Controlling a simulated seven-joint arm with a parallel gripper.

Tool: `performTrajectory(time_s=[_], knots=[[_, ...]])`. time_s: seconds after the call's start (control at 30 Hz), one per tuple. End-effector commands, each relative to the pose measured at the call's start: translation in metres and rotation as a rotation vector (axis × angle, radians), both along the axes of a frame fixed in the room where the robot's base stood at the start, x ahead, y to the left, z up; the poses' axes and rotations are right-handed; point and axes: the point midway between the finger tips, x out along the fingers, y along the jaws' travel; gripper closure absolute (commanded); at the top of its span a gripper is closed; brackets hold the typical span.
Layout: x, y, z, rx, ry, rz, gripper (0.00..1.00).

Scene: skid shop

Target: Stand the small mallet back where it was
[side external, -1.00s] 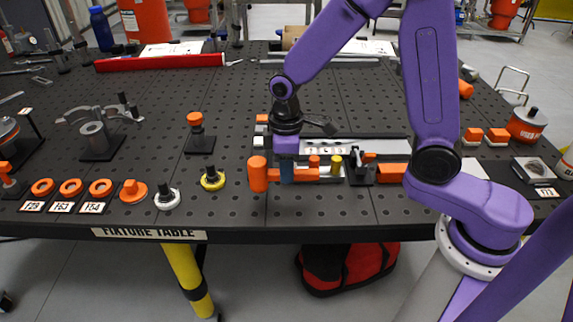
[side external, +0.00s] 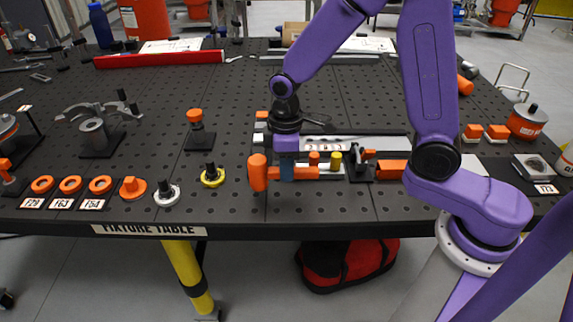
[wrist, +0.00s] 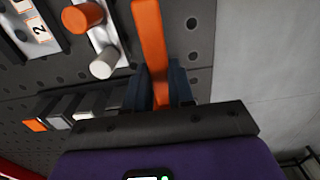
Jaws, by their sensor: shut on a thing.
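The small mallet is orange, with a thick head (side external: 257,172) and a straight handle (side external: 305,173). My gripper (side external: 287,172) is shut on the handle, just right of the head in the side view. The mallet lies sideways, its handle roughly level, over the front part of the fixture table (side external: 225,215). I cannot tell how high it is above the top. In the wrist view the orange handle (wrist: 151,40) runs up between the dark blue fingers of my gripper (wrist: 161,88). The mallet's head is not clear there.
Behind the handle are an orange peg (side external: 314,158), a yellow peg (side external: 336,161) and a black clamp (side external: 360,166). To the left stand a yellow-ringed knob (side external: 213,177) and an orange-topped post (side external: 196,130). The perforated top is bare between the post and the mallet.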

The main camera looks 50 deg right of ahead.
Motion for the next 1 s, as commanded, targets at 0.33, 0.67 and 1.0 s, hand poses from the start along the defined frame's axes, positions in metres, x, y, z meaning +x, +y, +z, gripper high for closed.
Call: performTrajectory(time_s=[0.33,0.67,1.0], knots=[[0.0,0.0,-0.004,0.0,0.0,0.0,1.0],[0.0,0.0,-0.01,0.001,-0.001,0.0,1.0],[0.0,0.0,-0.016,0.001,-0.001,0.0,1.0]])
